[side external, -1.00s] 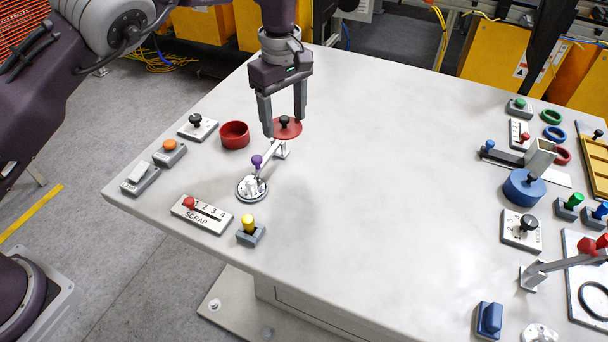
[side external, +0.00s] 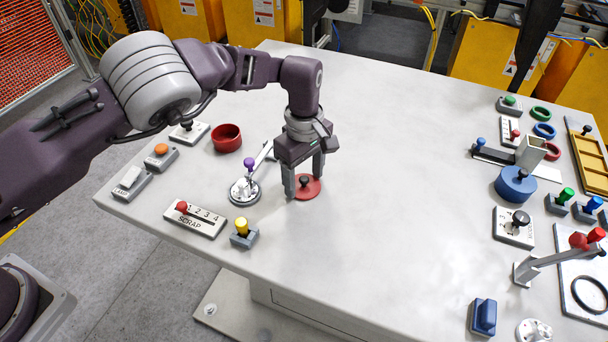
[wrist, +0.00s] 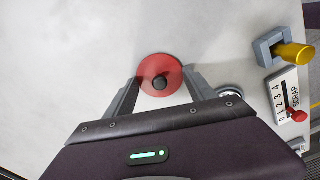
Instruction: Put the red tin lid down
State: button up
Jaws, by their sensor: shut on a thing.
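The red tin lid (side external: 311,191) is a flat red disc with a black knob (side external: 304,181). In the side external view it is at table height, right of the purple-knobbed lever, and looks level; whether it touches the table I cannot tell for sure. My gripper (side external: 304,184) points down over it, shut on the knob. In the wrist view the lid (wrist: 161,67) lies between the fingertips of my gripper (wrist: 160,83), its knob in the middle. The red tin (side external: 227,138) stands open at the back left, apart from the lid.
The purple-knobbed lever (side external: 249,164) stands close left of my gripper. A yellow-knobbed switch (side external: 242,228) and the SCRAP slider (side external: 200,222) are at the front left. A blue round tin (side external: 516,187) is far right. The middle of the table (side external: 390,200) is clear.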

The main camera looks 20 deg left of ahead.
aim_at(304, 178)
jog(key=shift+f, duration=0.1)
jog(key=o, duration=1.3)
jog(key=shift+o, duration=0.2)
notch_tip(304, 178, up, 12)
jog(key=shift+r, duration=0.2)
